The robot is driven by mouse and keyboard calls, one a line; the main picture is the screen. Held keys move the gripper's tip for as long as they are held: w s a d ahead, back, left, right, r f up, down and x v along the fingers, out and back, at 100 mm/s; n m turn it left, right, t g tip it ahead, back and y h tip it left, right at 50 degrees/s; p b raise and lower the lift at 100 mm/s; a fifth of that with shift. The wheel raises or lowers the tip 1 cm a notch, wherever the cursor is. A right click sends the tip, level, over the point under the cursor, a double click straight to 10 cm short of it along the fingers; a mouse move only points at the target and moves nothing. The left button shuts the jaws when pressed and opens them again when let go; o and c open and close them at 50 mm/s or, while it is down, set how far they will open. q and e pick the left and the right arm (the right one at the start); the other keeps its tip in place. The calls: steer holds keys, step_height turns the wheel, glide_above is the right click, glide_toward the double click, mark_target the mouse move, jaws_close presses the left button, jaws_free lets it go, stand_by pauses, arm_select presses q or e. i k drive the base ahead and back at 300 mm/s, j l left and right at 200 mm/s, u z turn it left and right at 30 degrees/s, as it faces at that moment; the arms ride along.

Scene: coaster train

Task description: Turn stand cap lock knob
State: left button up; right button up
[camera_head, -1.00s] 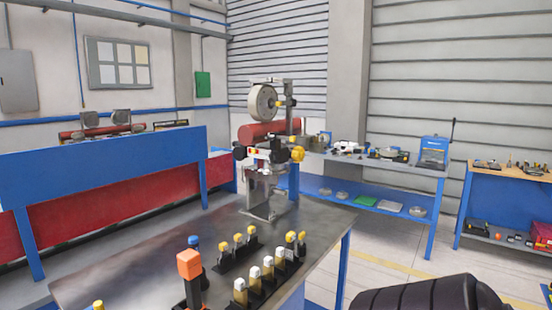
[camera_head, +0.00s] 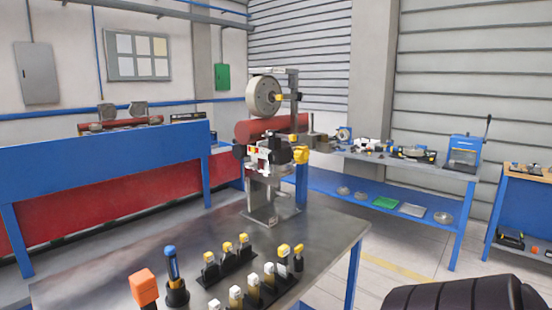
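A metal stand (camera_head: 272,205) rises from the far end of the grey table and carries a machine head with a large grey wheel (camera_head: 263,96) at its top. A larger yellow knob (camera_head: 301,155) is on the right side of the head, lower down. I cannot tell which one is the stand cap lock knob. Neither of my grippers is in view. A black ribbed arm part, mine, shows at the bottom right.
The grey table (camera_head: 205,245) holds an orange-topped tool (camera_head: 144,287), a blue-topped tool (camera_head: 170,262) and several yellow- and white-topped pieces in black holders at its front. A blue bench (camera_head: 400,160) with parts stands behind to the right.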

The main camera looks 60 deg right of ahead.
mark_target(271, 158)
steer(key=k+l, duration=0.1)
steer(key=l, duration=0.75)
steer(key=k+l, duration=0.15)
steer(key=l, duration=0.3)
steer(key=k+l, duration=0.1)
steer(key=l, duration=0.35)
